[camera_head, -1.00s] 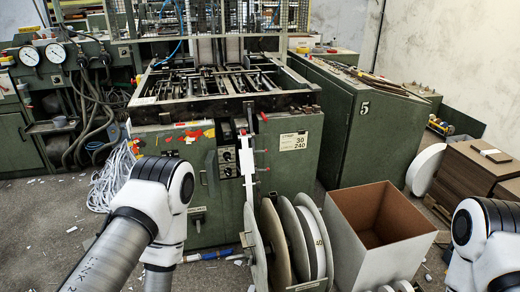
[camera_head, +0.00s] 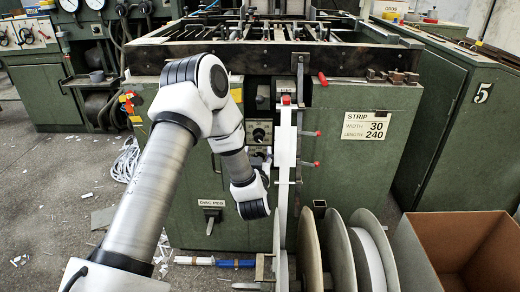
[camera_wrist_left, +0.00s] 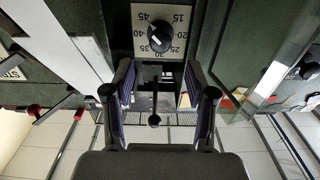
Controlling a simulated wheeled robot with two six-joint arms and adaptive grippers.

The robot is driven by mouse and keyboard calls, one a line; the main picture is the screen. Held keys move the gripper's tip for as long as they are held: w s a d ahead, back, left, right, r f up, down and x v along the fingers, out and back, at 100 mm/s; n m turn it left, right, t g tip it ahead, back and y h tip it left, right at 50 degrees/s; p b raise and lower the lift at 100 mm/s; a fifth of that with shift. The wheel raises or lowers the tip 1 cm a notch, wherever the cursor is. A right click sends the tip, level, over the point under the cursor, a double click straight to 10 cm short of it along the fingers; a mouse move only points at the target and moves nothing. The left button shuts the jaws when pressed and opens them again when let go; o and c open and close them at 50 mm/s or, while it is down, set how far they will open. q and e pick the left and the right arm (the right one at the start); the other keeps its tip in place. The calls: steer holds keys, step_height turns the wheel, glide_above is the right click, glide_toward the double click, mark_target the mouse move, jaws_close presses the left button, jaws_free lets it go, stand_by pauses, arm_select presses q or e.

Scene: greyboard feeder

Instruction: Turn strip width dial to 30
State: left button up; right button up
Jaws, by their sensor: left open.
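The strip width dial is a black knob (camera_wrist_left: 159,36) on a pale number plate (camera_wrist_left: 137,32) in the left wrist view. That view is upside down. Its white pointer mark lies on the side of 40 and 45; the exact setting is unclear. My left gripper (camera_wrist_left: 158,72) is open, its fingers spread on either side of the space just in front of the dial. I see no contact. In the head view my left arm reaches to the machine's control panel, where a black knob (camera_head: 259,134) shows; the fingers are not clear there. My right gripper is out of view.
A card (camera_head: 366,126) reads strip width 30, length 240. A ball-ended lever (camera_wrist_left: 154,119) stands between the fingers in the wrist view. A white upright strip (camera_head: 284,165) is right of the panel, above large reels (camera_head: 338,250). An open box (camera_head: 430,262) stands right.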

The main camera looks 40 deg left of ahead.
mark_target(258, 139)
arm_select(q)
steer(key=b+x, duration=0.1)
steer(key=x, duration=0.6)
steer(key=shift+w+a, duration=0.15)
steer(key=shift+a, duration=0.1)
steer(key=shift+r, duration=0.1)
jaws_close()
